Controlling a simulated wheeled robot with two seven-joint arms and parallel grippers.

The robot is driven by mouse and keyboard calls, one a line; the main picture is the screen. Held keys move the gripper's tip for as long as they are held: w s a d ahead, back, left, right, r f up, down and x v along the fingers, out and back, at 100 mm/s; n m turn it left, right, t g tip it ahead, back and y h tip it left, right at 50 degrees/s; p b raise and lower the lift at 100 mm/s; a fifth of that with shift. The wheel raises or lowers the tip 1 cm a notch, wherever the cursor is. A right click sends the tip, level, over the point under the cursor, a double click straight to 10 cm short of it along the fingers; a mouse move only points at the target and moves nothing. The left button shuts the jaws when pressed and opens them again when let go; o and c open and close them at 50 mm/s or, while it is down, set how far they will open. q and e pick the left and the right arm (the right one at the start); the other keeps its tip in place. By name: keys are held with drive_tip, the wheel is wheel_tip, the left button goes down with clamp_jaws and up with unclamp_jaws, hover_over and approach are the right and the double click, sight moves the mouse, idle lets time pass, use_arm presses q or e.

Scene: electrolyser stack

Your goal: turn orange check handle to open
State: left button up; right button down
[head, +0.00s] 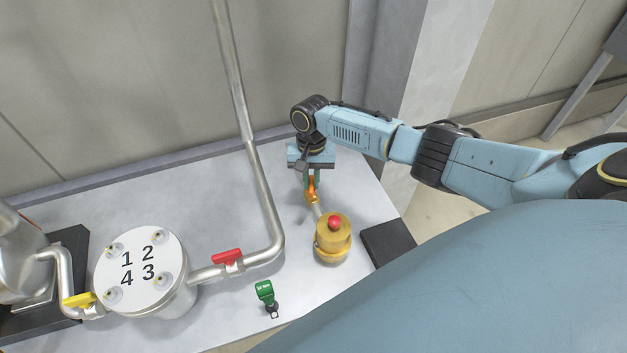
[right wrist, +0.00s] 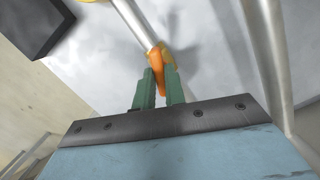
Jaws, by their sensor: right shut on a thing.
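The orange check handle (head: 312,187) sits on a thin pipe behind the yellow emergency-stop housing with its red button. My right gripper (head: 312,178) comes down over it from the back. In the right wrist view the orange handle (right wrist: 157,70) stands between the two green fingers of my right gripper (right wrist: 159,84), which are shut on it. The gripper's body hides part of the handle in the head view. My left gripper is not in view.
The yellow housing (head: 333,240) stands just in front of the handle. A red valve handle (head: 228,257), a yellow valve handle (head: 79,299), a numbered white drum (head: 139,270) and a green tag (head: 265,291) are to the left. A dark block (head: 388,246) lies right.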

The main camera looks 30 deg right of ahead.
sight(311, 182)
drive_tip(key=n, duration=0.4)
drive_tip(key=shift+a+h, duration=0.1)
drive_tip(key=shift+h, duration=0.2)
drive_tip(key=c, duration=1.3)
unclamp_jaws()
drive_tip(key=shift+r+p, duration=0.1)
drive_tip(key=shift+p, duration=0.2)
wheel_tip(311, 182, up, 7)
drive_tip(key=p, duration=0.8)
